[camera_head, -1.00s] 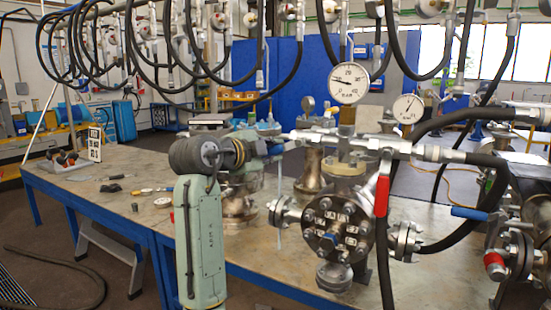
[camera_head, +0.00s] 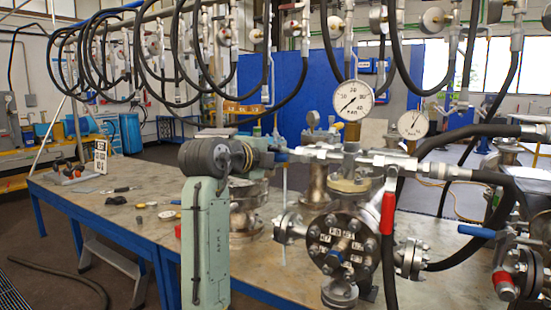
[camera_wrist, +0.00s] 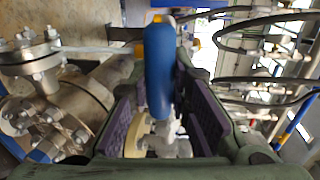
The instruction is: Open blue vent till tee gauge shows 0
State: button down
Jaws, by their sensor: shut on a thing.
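The blue vent handle (camera_wrist: 159,70) stands upright in the wrist view, between the purple pads of my gripper (camera_wrist: 158,108). My gripper is shut on it. In the head view my gripper (camera_head: 266,156) is mostly hidden behind my arm, left of the tee fitting (camera_head: 330,154). The large white gauge (camera_head: 352,100) rises above the tee, and its dark needle lies toward the lower left; the exact reading is too small to tell. A smaller gauge (camera_head: 413,124) stands to its right; I cannot tell its reading.
A red-handled valve (camera_head: 388,212) hangs right of the tee, in front of the flanged vessel (camera_head: 341,243). Another blue handle (camera_head: 478,230) is at far right. Black hoses (camera_head: 440,165) loop close by on the right and overhead. The bench's left part (camera_head: 110,205) has loose small items.

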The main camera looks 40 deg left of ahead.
jog(key=c, duration=1.5)
grip_release()
jog(key=shift+o, duration=0.2)
jog(key=v, duration=1.2)
jog(key=shift+r, duration=0.1)
